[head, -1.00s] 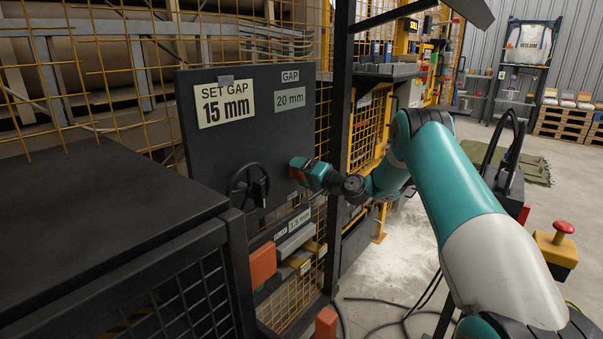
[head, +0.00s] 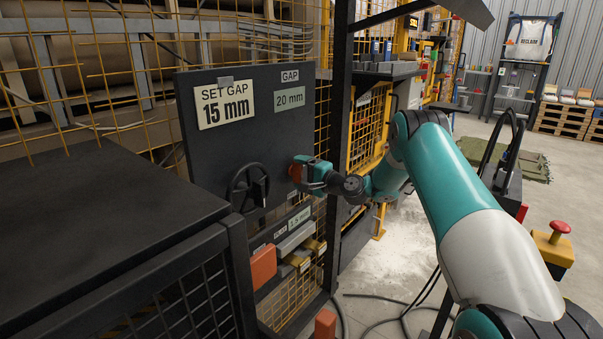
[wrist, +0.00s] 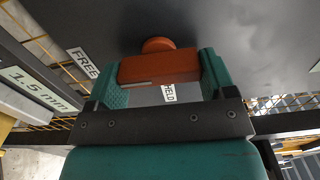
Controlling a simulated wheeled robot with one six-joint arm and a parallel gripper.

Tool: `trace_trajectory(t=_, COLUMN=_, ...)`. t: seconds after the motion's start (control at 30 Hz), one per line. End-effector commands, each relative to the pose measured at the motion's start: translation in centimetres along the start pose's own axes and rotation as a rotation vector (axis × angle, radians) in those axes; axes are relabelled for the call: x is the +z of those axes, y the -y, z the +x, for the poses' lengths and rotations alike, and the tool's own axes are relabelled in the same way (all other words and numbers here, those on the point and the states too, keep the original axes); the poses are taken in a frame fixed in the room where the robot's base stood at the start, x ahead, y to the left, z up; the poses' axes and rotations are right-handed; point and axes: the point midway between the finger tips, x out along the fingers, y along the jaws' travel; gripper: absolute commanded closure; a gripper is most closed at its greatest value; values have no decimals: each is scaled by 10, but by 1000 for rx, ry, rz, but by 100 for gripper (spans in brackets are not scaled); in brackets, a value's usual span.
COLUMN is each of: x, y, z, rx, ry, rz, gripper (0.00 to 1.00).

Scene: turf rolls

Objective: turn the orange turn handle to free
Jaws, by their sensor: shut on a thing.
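The orange turn handle (wrist: 158,67) is a short bar on a round orange hub, set on the dark panel (head: 230,140). In the wrist view my gripper (wrist: 160,72) has one teal finger at each end of the bar, shut on it. A FREE label (wrist: 82,62) is on the panel to the left of the handle. A HELD label (wrist: 168,93) shows below the bar, between the fingers. In the head view my gripper (head: 308,174) is at the panel's right side and hides most of the handle.
A black handwheel (head: 249,187) is left of my gripper on the same panel. Below are orange blocks (head: 263,266) and a 1.5 mm plate (head: 299,218). Yellow mesh stands behind.

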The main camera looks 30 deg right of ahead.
Motion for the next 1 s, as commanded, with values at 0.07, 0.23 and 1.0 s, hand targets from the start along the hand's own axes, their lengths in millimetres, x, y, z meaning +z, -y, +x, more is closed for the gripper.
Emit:
trace_trajectory(t=0.07, x=-1, y=-1, z=-1, rx=2, ry=-2, rz=6, gripper=47)
trace_trajectory(t=0.23, x=-1, y=-1, z=-1, rx=2, ry=-3, rz=6, gripper=47)
trace_trajectory(t=1.0, x=-2, y=-2, z=-54, rx=3, ry=-7, rz=8, gripper=0)
